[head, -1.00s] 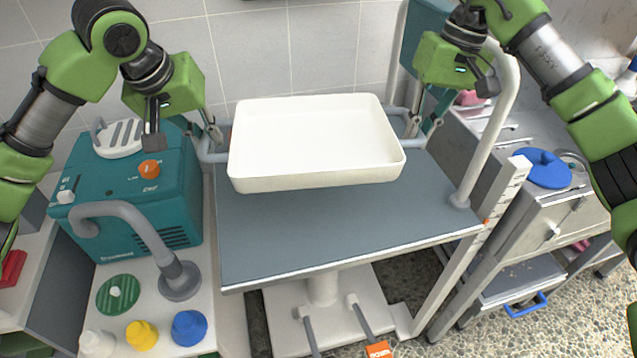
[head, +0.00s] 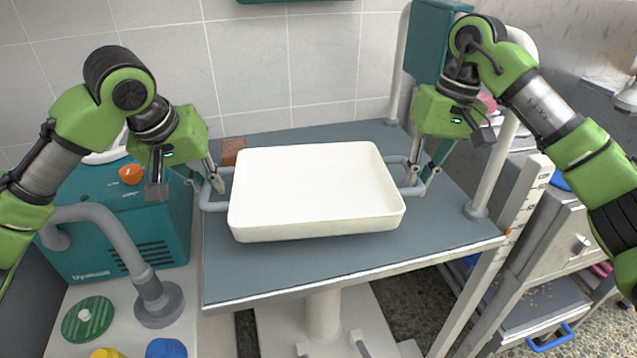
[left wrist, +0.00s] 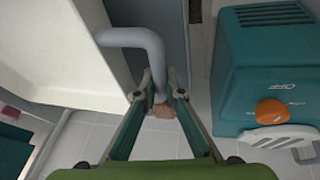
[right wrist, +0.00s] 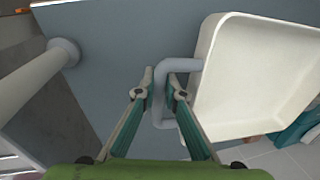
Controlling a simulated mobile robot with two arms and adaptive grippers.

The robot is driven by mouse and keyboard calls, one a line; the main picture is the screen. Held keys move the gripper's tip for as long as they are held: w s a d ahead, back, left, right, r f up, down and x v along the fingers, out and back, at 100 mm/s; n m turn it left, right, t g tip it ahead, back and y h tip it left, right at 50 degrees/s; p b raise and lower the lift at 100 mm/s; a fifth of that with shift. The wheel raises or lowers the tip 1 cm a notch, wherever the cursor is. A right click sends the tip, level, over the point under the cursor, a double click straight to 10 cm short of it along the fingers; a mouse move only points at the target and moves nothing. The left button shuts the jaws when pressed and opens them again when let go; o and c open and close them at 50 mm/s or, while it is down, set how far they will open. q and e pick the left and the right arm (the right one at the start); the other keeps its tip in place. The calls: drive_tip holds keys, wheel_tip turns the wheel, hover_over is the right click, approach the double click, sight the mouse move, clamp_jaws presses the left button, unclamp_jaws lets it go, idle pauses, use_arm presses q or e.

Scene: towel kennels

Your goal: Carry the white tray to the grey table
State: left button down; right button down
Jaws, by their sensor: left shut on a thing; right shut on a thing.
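The white tray (head: 318,226) is empty and level, with a grey loop handle at each end. It is over the blue-grey top of the grey table (head: 275,278); whether its base touches the top I cannot tell. My left gripper (head: 216,186) is shut on the tray's left handle (left wrist: 130,38). My right gripper (head: 411,183) is shut on the right handle (right wrist: 185,64). The tray wall also shows in the left wrist view (left wrist: 50,50) and its inside in the right wrist view (right wrist: 250,85).
A brown block (head: 232,147) lies behind the tray's left end. A teal machine (head: 125,235) and a curved grey pipe (head: 110,235) stand left of the table. A white post (head: 490,170) rises at the table's right. The table's front strip is clear.

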sight(217, 217)
use_arm(q)
drive_tip(key=shift+f, duration=0.2)
use_arm(e)
drive_tip(key=shift+f, duration=0.25)
